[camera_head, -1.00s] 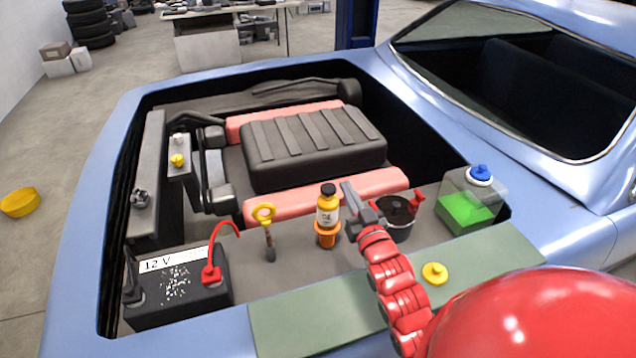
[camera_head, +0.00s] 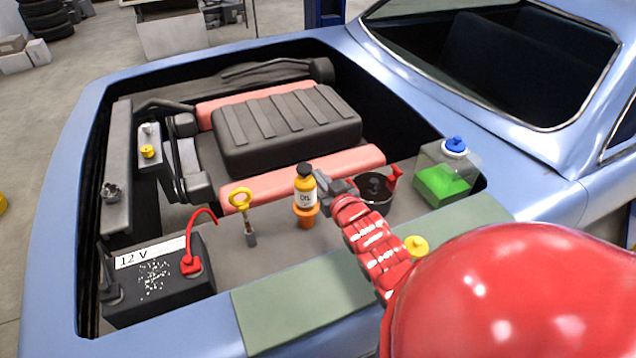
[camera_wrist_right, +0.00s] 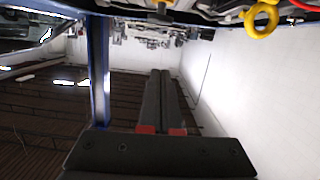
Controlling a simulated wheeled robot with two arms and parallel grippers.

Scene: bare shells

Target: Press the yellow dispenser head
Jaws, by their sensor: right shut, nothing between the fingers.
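No dispenser is plainly recognisable. The yellow parts in view are a small round cap (camera_head: 416,247) on the green mat, a cap (camera_head: 148,151) on a grey box at the left, a dipstick ring (camera_head: 240,199), and the oil bottle (camera_head: 305,192) with a black cap, upright in an orange holder. My right gripper (camera_head: 325,181) is shut and empty, just right of the oil bottle's upper part; I cannot tell if they touch. Its dark fingers (camera_wrist_right: 158,76) lie together in the right wrist view, where a yellow ring (camera_wrist_right: 262,20) shows at top right. My left gripper is out of view.
A black pot (camera_head: 375,190) with a red handle and a jug of green liquid (camera_head: 442,182) stand right of the gripper. A 12 V battery (camera_head: 160,281) is at lower left. The green mat (camera_head: 300,300) lies along the near edge, mostly bare.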

